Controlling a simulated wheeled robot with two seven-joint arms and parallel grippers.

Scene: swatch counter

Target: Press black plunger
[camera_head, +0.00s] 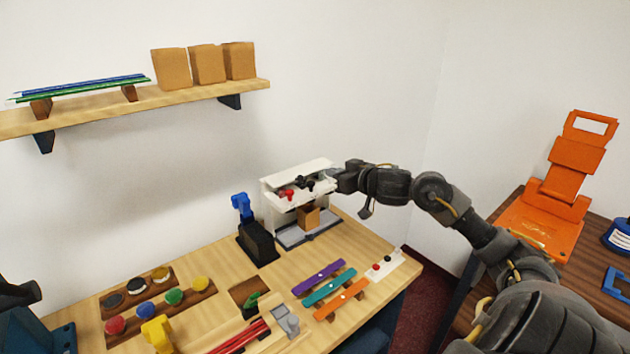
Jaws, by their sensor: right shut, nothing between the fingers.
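A white press-like stand (297,172) stands at the back of the wooden counter. On its upper part are a red plunger (286,194) and, to the right of it, a black plunger (304,181). My right gripper (333,173) reaches in from the right and is shut and empty at the right end of the stand, close to the black plunger. Whether it touches the stand cannot be told. My left gripper does not show clearly.
A brown block (308,216) sits under the stand. A black holder with a blue top (257,243) stands to its left. Coloured bars (330,288) and a white button plate (384,264) lie in front. A shelf (180,97) hangs on the wall.

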